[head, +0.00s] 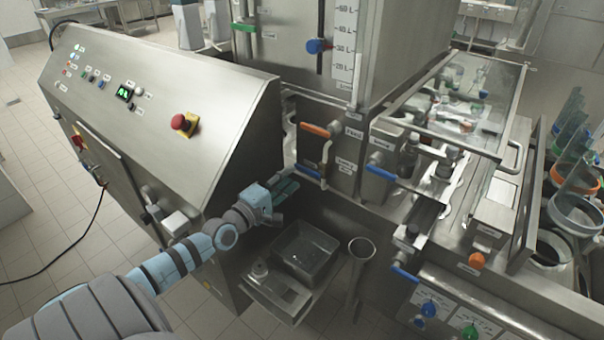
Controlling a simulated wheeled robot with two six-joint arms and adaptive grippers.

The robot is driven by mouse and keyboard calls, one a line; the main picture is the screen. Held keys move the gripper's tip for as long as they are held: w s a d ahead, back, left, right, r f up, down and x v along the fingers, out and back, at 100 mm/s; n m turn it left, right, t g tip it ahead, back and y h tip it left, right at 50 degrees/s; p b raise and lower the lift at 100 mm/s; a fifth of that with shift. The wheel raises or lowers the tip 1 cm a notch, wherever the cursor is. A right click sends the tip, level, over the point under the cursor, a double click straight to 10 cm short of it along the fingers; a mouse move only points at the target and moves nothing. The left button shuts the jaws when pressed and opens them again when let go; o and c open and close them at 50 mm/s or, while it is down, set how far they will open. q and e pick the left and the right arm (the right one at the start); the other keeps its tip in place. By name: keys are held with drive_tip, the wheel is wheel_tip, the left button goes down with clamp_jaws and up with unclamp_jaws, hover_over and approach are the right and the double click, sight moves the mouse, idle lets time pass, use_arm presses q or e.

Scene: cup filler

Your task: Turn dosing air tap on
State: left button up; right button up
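My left gripper (287,187) reaches in from the lower left, beside the steel cabinet's right end. Its fingertips are close to a blue lever handle (308,172) on the filler's front; I cannot tell if they touch. The gap between the fingers is not clear. Other levers show: an orange one (315,129) above, a blue one (382,172) to the right, and a blue one (405,274) lower right. The small labels are too blurred to read, so I cannot tell which is the dosing air tap. My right gripper is out of view.
The sloped control cabinet (150,110) has a red emergency button (181,121). Below the gripper are a grey bin (305,252) and a metal funnel tube (361,250). A panel with blue (429,309) and green (469,331) knobs is at lower right. A clear guard (490,85) covers bottles.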

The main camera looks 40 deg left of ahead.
sight(301, 169)
use_arm(q)
drive_tip(key=w+b, duration=0.1)
drive_tip(key=w, duration=0.1)
drive_tip(key=w+b, duration=0.1)
drive_tip(key=w, duration=0.3)
drive_tip(key=shift+w+a+f+b, duration=0.1)
drive_tip(key=shift+w+f+b, duration=0.15)
drive_tip(key=shift+w+b, duration=0.15)
drive_tip(key=shift+s+r, duration=0.1)
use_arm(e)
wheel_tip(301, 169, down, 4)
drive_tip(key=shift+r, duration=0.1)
use_arm(q)
clamp_jaws()
